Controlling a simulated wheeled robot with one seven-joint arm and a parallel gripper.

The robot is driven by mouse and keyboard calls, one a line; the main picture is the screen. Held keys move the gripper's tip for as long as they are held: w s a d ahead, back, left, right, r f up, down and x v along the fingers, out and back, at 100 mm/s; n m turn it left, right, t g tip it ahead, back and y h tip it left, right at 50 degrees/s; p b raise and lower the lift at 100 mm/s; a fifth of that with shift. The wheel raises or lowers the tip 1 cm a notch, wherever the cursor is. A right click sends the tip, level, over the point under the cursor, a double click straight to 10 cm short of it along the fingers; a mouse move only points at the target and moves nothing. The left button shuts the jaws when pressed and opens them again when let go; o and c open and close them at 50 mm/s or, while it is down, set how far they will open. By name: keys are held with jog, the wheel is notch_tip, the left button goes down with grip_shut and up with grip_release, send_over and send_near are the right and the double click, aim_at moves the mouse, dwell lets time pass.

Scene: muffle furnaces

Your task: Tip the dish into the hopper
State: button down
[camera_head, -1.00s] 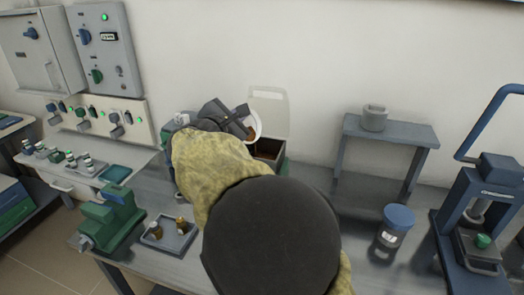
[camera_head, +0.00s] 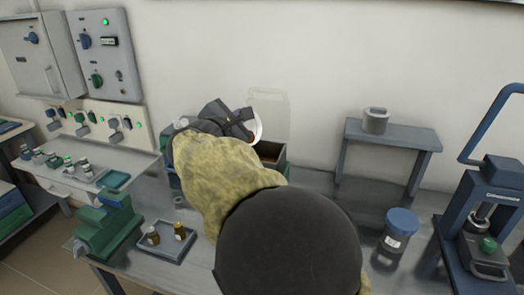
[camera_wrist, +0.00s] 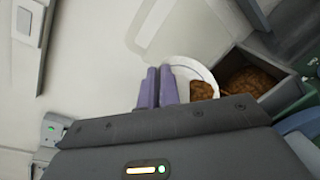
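A white dish (camera_head: 257,126) is tilted on edge over the grey hopper (camera_head: 281,163) at the back of the bench. In the wrist view the dish (camera_wrist: 212,76) has a brown lump inside its lower part. More brown material (camera_wrist: 250,82) lies in the open hopper box (camera_wrist: 262,57) beside it. My gripper (camera_head: 240,122) is at the dish's left side. Its purple fingers (camera_wrist: 158,88) are close together on the dish's rim. My arm hides the hopper's front left in the head view.
The hopper's pale lid (camera_head: 268,110) stands raised behind it against the wall. A tray (camera_head: 166,243) with two small brown bottles and a green vise (camera_head: 107,222) are at front left. A blue-lidded jar (camera_head: 397,235) and a press (camera_head: 487,215) stand at right.

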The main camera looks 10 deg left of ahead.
jog(key=shift+s+d+r+m+b, duration=0.1)
jog(key=shift+s+d+m+b, duration=0.35)
jog(key=shift+b, duration=1.8)
jog(key=shift+w+m, duration=0.15)
jog(key=shift+m, duration=0.1)
jog(key=shift+w+d, duration=0.35)
jog(key=shift+w, duration=0.25)
jog(key=shift+s+a+b, duration=0.2)
jog(key=shift+s+a, duration=0.15)
jog(key=shift+s, duration=0.25)
jog(key=shift+s+a+b, duration=0.15)
jog(key=shift+s+a, duration=0.15)
jog(key=shift+s, duration=0.3)
jog(key=shift+w, duration=0.1)
jog(key=shift+d+b, duration=0.15)
jog(key=shift+b, duration=0.15)
jog(key=shift+w+d+t, duration=0.1)
jog(key=shift+t, duration=0.2)
jog(key=shift+w+d+b, duration=0.1)
jog(key=shift+d+b, duration=0.05)
jog(key=shift+b, duration=0.5)
jog(key=shift+w+d+m+b, duration=0.15)
jog(key=shift+d+m+b, duration=0.05)
jog(key=shift+m+b, duration=0.25)
